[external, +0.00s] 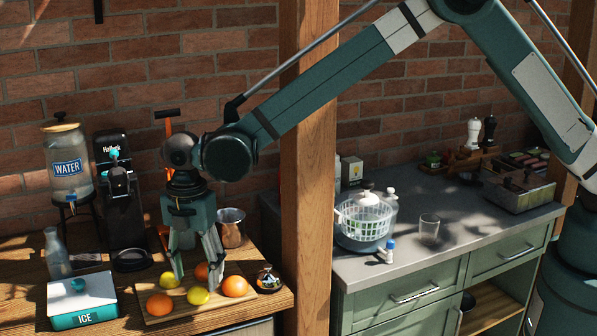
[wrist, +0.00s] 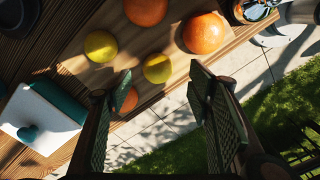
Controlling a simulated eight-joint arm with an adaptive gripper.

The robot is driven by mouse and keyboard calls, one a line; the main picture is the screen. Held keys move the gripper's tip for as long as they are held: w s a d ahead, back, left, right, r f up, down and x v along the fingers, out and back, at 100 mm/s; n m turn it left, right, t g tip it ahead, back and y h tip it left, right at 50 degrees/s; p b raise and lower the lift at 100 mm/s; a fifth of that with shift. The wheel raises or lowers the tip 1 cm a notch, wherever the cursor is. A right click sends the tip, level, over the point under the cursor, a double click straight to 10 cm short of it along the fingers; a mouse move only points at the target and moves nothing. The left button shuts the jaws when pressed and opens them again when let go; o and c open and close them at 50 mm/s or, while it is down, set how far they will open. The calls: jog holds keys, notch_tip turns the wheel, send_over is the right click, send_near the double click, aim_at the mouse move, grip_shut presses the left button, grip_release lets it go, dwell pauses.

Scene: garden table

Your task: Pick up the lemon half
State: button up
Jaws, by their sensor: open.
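Two yellow, lemon-like fruits lie on the wooden board (external: 223,310). One yellow fruit (external: 198,296) is near the board's middle front; it also shows in the wrist view (wrist: 157,68). The other yellow fruit (external: 169,280) lies to the left and farther back, and shows in the wrist view (wrist: 101,46). Both look rounded; I cannot make out a cut face, so I cannot tell which is the lemon half. My gripper (external: 198,281) points down over the board, open and empty. In the wrist view the front yellow fruit appears beyond the gap between its fingers.
Several oranges share the board: one at the front left (external: 160,304), one at the right (external: 235,286), one behind (external: 202,271). The ICE box (external: 83,300) stands to the left. A metal cup (external: 231,228) stands behind, and a small dark round item (external: 268,279) sits at right.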

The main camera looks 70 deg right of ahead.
aim_at(197, 287)
jog(key=shift+w+a+f+p, duration=0.1)
jog(key=shift+f+p, duration=0.1)
jog(key=shift+f, duration=1)
jog(key=shift+w+f+p, duration=0.1)
jog(key=shift+f+p, duration=0.05)
jog(key=shift+f, duration=1)
jog(key=c, duration=1)
